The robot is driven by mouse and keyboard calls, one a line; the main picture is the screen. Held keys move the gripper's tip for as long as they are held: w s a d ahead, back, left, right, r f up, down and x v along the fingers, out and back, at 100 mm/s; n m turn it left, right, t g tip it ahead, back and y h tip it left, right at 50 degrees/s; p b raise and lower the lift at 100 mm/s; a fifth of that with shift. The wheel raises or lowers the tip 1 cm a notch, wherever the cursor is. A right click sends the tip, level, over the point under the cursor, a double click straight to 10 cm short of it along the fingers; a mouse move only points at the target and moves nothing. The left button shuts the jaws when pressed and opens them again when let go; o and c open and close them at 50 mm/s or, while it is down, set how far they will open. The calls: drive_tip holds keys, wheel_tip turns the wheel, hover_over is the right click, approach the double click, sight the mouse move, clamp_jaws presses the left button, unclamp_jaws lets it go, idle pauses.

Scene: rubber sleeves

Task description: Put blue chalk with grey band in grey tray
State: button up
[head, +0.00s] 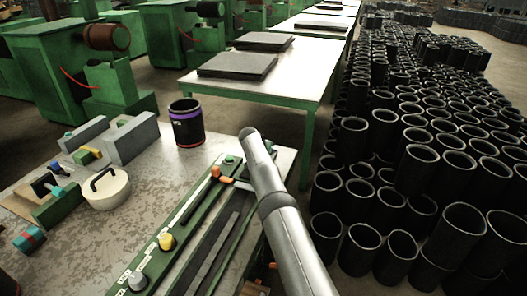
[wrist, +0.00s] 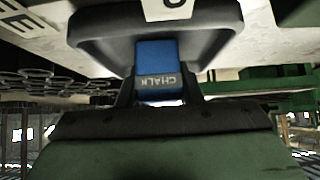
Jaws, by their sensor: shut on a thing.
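The blue chalk (wrist: 156,55) shows in the wrist view, with a lighter greyish band lettered CHALK near my fingers. My gripper (wrist: 158,92) is shut on it, one dark finger at each side. A dark grey, round-cornered shape with a rim (wrist: 95,32) lies behind the chalk; I cannot tell whether it is the grey tray or whether the chalk touches it. In the head view my arm reaches up past the table's right side, and my gripper and the chalk cannot be made out. No grey tray is clearly identifiable there.
A green rack (head: 185,225) with coloured knobs lies along the table's right side. Several black sleeves (head: 370,205) fill the right.

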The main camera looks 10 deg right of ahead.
drive_tip(key=shift+f+b, duration=0.1)
drive_tip(key=shift+b, duration=0.3)
drive_tip(key=o, duration=1.1)
drive_tip(key=shift+c, duration=0.2)
